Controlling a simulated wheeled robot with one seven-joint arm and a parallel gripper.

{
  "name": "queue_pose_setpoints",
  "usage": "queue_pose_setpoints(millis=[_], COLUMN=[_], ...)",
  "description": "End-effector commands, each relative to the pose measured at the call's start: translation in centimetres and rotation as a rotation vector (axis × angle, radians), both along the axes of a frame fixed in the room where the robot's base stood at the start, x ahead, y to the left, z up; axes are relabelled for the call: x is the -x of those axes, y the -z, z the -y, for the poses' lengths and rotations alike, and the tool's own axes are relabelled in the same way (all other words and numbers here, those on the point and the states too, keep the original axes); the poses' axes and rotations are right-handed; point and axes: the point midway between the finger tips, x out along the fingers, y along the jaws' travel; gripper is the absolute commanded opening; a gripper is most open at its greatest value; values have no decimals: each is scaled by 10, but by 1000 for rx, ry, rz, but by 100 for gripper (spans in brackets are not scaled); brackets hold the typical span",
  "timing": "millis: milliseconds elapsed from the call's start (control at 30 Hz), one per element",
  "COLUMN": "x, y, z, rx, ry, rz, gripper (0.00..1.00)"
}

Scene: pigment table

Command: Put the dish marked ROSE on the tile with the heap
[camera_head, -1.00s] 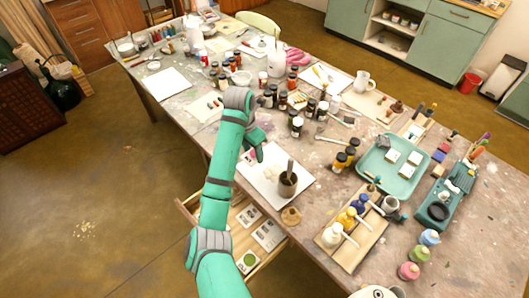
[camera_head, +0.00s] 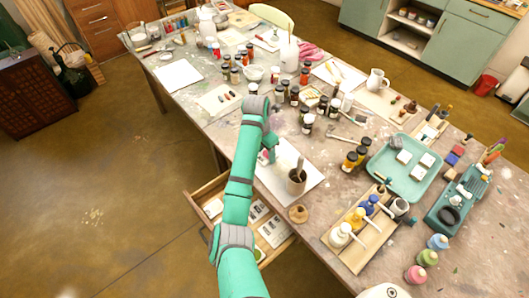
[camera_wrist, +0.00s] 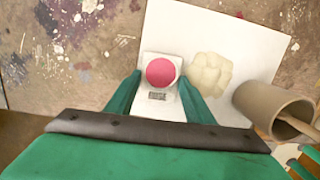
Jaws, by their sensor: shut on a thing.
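My gripper (camera_wrist: 158,95) is shut on a small white dish (camera_wrist: 150,112) with a round pink-red fill and a small label too small to read. A white tile (camera_wrist: 255,40) lies on the table. It bears a pale cream heap (camera_wrist: 210,73), just right of the held dish in the wrist view. The dish overlaps the tile's left edge in that view; I cannot tell whether it touches it. In the head view my gripper (camera_head: 270,155) is at the left part of the white tile (camera_head: 312,165), and the dish is hidden or too small to make out.
A grey-brown mortar with a pestle (camera_head: 297,182) stands on the tile, right of the heap. A wooden tray of bottles (camera_head: 352,250) and a green tray (camera_head: 392,187) stand to the right.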

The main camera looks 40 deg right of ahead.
Motion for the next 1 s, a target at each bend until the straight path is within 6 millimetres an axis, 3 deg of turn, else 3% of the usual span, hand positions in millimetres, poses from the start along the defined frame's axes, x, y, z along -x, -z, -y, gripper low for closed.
queue_pose_setpoints(millis=[167,200,267,667,1000], x=[3,3,3,2,2], y=[2,2,2,-3,-45], z=[5,5,5,4,-3], rx=[0,0,0,0,1], ry=[7,8,8,7,6], rz=[0,0,0,0,2], gripper=[23,53,67,67,67])
